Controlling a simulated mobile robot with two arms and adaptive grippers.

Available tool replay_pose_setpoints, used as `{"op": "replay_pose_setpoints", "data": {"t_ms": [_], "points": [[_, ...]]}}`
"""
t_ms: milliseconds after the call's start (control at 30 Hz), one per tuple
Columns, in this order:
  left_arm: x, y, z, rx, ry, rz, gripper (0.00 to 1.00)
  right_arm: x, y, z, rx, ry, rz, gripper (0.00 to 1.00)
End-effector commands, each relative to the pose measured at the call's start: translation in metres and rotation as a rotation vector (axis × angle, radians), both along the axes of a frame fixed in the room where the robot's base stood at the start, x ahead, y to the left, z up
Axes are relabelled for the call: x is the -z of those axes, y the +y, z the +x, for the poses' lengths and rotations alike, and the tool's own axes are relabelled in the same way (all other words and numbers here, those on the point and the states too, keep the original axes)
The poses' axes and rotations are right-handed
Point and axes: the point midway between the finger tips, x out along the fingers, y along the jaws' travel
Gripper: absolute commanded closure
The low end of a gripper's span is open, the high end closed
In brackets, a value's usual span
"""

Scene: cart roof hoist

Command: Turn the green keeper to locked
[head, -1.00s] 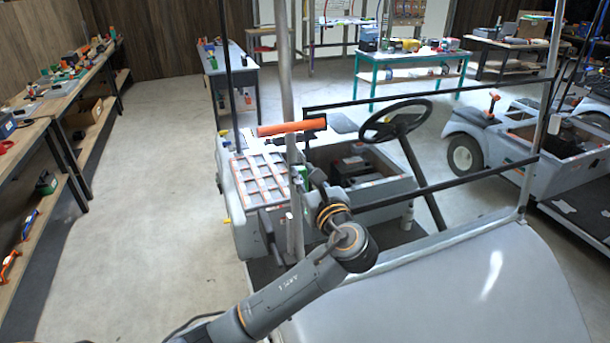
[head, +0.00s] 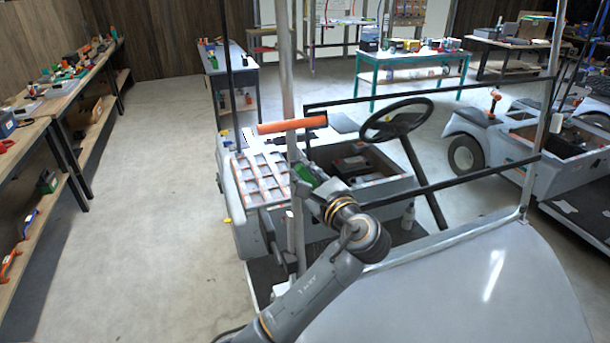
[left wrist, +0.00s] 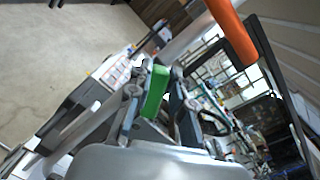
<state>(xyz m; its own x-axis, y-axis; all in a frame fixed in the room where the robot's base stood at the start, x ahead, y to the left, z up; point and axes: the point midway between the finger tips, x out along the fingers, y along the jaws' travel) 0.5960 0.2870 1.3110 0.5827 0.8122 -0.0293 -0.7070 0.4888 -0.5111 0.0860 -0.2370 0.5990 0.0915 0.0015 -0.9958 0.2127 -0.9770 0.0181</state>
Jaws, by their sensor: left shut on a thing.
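The green keeper (head: 306,176) shows in the head view beside the upright silver post (head: 296,215), below the orange bar. It also shows in the left wrist view as a green block (left wrist: 155,92) between the two fingers. My left gripper (head: 311,186) is shut on the keeper, and its fingers (left wrist: 155,100) lie on either side of it. The gripper partly hides the keeper's lower end. Whether the keeper stands at a locked mark cannot be read. My right gripper is in neither view.
The orange bar (head: 292,127) crosses the post just above my gripper. The cart's steering wheel (head: 396,120) and black rails are to the right. A smooth grey panel (head: 450,290) fills the lower right. The floor at left is clear.

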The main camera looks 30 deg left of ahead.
Motion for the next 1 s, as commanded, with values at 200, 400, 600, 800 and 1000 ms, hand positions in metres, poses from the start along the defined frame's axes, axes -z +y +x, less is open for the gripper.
{"op": "replay_pose_setpoints", "data": {"t_ms": [200,400,600,800,1000], "points": [[0.003,0.0,-0.001,-0.043,-0.151,-0.14,1.0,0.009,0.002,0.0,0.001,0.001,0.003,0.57],[0.004,0.0,-0.001,-0.081,-0.289,-0.263,1.0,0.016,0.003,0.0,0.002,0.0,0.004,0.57],[0.005,0.0,-0.002,-0.119,-0.42,-0.379,1.0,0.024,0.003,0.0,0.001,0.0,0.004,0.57],[0.005,0.001,-0.002,-0.149,-0.53,-0.477,1.0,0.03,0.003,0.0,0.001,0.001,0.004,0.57],[0.006,0.001,-0.002,-0.17,-0.605,-0.544,1.0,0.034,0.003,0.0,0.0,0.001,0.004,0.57]]}}
